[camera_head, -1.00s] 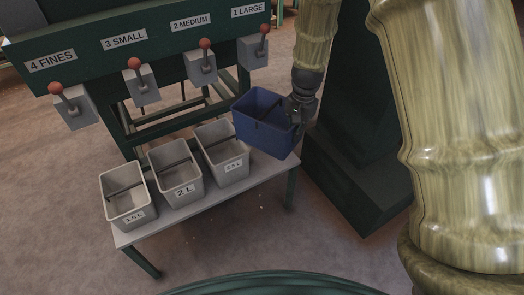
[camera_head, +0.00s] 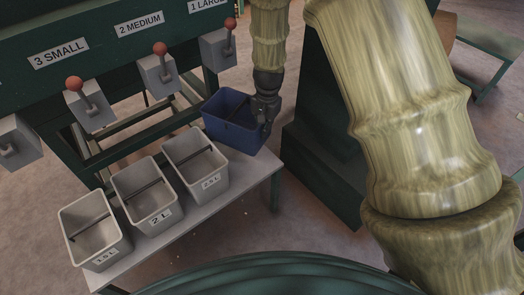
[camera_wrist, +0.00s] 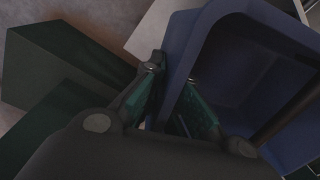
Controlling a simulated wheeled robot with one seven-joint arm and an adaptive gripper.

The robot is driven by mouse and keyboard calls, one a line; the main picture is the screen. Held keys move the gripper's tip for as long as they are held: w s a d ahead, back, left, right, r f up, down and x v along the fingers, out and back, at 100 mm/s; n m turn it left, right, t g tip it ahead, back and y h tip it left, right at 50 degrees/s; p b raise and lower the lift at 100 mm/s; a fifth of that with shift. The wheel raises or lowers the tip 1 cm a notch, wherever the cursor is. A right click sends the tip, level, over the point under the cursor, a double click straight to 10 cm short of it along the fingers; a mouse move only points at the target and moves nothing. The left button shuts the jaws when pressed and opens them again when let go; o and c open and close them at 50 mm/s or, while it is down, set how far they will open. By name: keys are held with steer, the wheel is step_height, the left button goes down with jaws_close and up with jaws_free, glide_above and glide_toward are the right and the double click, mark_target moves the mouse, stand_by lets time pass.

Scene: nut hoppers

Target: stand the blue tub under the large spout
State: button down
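The blue tub (camera_head: 222,128) is upright at the right end of the bench, close to the 2.5 L tub. I cannot tell whether its base touches the bench. My gripper (camera_head: 266,122) is shut on the tub's right wall. The wrist view shows the tub (camera_wrist: 205,45) with its wall between my fingers (camera_wrist: 172,105). The large spout's grey box (camera_head: 217,50) with a red-knobbed lever hangs under the label "1 LARGE" (camera_head: 207,4), above and behind the tub. The spout's mouth is not visible.
Grey tubs marked 2.5 L (camera_head: 196,165), 2 L (camera_head: 147,195) and 1.5 L (camera_head: 95,232) stand in a row on the grey bench (camera_head: 240,178). The medium gate box (camera_head: 156,75) and small gate box (camera_head: 92,106) are left of the large one. A dark green post stands right.

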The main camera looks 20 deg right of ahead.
step_height(320, 180, down, 11)
steer(key=shift+s+f+b, duration=0.1)
steer(key=shift+b, duration=0.7)
steer(key=c, duration=1.6)
jaws_free()
steer(key=shift+c, duration=0.2)
step_height(320, 180, up, 12)
steer(key=p, duration=0.2)
steer(key=s+d+f+n+h, duration=0.1)
steer(key=s+d+f+n, duration=0.1)
steer(key=s+f, duration=0.65)
steer(key=s+d+f+n+h, duration=0.1)
steer(key=s+d+f+n, duration=0.1)
steer(key=s+f, duration=0.7)
steer(key=s+a+f+n, duration=0.2)
steer(key=s, duration=0.8)
steer(key=s+a+f+n+y, duration=0.1)
steer(key=s+a+f+n, duration=0.1)
steer(key=s, duration=0.8)
steer(key=shift+s+f+n+y, duration=0.3)
steer(key=shift+f+n, duration=0.2)
steer(key=shift+f, duration=0.3)
